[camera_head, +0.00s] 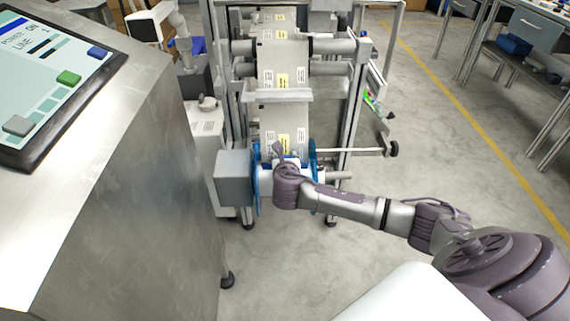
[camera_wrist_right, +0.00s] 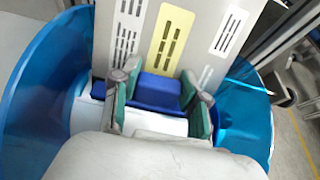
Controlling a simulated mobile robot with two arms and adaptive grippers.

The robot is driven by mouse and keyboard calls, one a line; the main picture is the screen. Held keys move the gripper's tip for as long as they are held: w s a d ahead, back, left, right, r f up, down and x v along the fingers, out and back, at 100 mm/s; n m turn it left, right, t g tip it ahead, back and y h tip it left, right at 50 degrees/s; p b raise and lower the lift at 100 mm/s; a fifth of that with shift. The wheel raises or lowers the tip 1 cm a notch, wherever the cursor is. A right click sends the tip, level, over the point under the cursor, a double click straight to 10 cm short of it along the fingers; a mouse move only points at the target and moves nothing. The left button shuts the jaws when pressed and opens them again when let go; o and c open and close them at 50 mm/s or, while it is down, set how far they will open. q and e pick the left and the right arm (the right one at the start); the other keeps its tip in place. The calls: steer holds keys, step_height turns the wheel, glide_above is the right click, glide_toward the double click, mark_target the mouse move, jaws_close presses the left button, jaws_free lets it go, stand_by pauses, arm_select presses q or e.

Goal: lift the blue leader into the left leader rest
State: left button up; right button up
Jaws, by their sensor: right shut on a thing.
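The blue leader (camera_wrist_right: 160,90) is a blue bar with a raised block, at the lower end of a grey labelled web (camera_wrist_right: 150,30). My right gripper (camera_wrist_right: 162,78) has a finger on each side of the block and is shut on it. The bar lies between the two blue flanges of a reel (camera_wrist_right: 35,105), just above its white core. In the head view my right gripper (camera_head: 286,165) is at the reel (camera_head: 256,190) and hides most of the leader. My left gripper is not in view. I cannot make out the left leader rest.
The web (camera_head: 283,65) runs up over the rollers of a metal frame (camera_head: 222,80). A grey box (camera_head: 234,178) adjoins the reel's left side. A steel cabinet with a control panel (camera_head: 55,75) fills the left. The floor (camera_head: 450,130) to the right is open, with benches beyond.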

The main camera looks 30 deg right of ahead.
mark_target(285, 156)
step_height(285, 156, up, 6)
steer(key=shift+f+p, duration=0.15)
steer(key=shift+p, duration=1.1)
step_height(285, 156, up, 4)
steer(key=shift+r+p, duration=0.25)
steer(key=shift+p, duration=0.4)
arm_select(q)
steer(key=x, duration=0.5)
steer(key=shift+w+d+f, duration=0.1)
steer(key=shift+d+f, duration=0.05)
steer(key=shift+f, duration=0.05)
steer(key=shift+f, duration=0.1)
